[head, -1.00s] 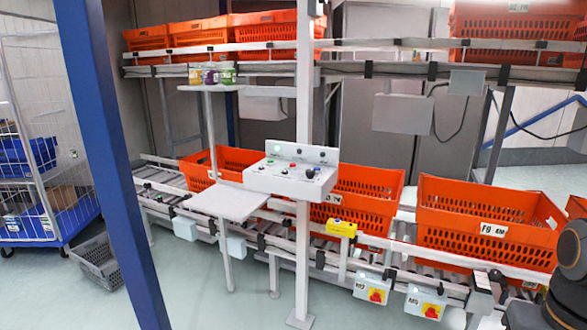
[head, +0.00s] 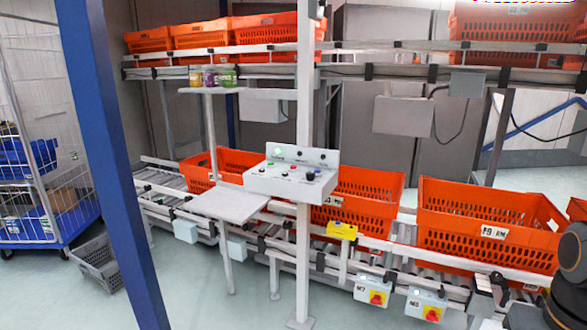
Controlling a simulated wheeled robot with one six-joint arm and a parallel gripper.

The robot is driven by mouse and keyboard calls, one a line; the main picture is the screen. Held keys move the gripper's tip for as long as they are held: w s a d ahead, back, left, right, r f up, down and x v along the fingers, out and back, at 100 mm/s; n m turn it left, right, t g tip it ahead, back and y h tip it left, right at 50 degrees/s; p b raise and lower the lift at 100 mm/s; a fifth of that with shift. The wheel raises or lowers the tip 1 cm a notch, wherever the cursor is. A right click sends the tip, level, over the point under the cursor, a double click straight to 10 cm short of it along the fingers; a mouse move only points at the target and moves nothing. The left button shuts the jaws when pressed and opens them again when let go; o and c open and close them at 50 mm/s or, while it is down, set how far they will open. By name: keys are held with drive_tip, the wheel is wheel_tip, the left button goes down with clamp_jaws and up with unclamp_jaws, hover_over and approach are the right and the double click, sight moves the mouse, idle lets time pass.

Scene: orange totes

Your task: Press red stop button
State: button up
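A white control box (head: 290,186) on a white post stands in the middle of the head view. Its sloped top carries several small knobs and buttons, and a raised back plate (head: 303,154) has a green light. One small red button (head: 292,166) shows on the sloped top, but its label is too small to read. Dark parts of my arm show at the right edge, apart from the control box. My gripper fingers cannot be made out.
A blue post (head: 115,160) crosses the left side. A flat shelf (head: 229,203) juts out beside the control box. Orange totes (head: 483,216) sit on the conveyor behind. A yellow box (head: 341,231) is on the front rail. The floor in front is clear.

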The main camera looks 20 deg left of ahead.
clamp_jaws()
idle(1.6)
